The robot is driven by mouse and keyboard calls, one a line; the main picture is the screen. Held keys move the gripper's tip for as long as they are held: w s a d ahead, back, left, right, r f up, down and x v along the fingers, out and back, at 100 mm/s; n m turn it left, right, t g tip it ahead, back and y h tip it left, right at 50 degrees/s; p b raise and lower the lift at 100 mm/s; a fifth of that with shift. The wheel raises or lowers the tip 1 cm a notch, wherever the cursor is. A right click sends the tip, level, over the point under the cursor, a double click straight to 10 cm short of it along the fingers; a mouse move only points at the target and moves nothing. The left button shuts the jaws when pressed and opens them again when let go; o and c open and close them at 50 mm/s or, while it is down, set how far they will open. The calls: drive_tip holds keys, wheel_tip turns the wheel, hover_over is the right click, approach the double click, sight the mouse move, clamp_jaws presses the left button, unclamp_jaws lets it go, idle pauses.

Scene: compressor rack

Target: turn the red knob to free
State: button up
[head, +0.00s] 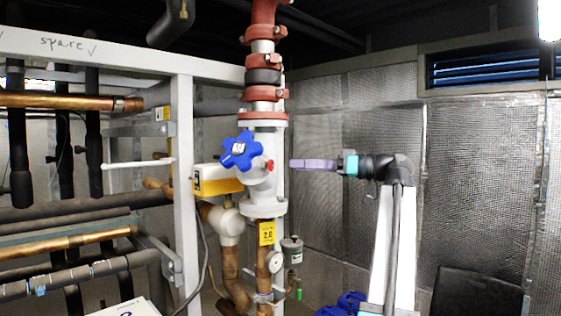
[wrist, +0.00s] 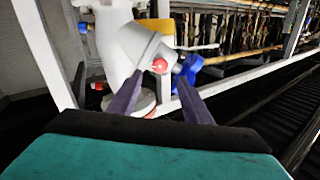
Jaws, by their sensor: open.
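The red knob (head: 270,165) is a small red piece on the right side of the white valve body (head: 262,186). In the wrist view the red knob (wrist: 160,66) shows as a round red cap with a pale mark, on the white pipe body. My gripper (head: 291,164) has purple fingers and points left at the knob's height, with a gap between fingertips and knob. In the wrist view my gripper (wrist: 160,74) is open and empty, and the knob appears between its two fingertips. I cannot read the knob's setting.
A blue star-shaped handwheel (head: 241,149) is left of the knob, above a yellow box (head: 216,181). A white rack post (head: 184,180) stands further left with copper pipes behind.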

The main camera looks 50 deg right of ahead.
sight(273, 165)
drive_tip(key=shift+p+x, duration=1.1)
drive_tip(key=shift+x, duration=2.2)
drive_tip(key=c, duration=1.1)
drive_tip(key=shift+a, duration=0.15)
drive_tip(key=shift+o, duration=0.2)
drive_tip(key=shift+f, duration=0.1)
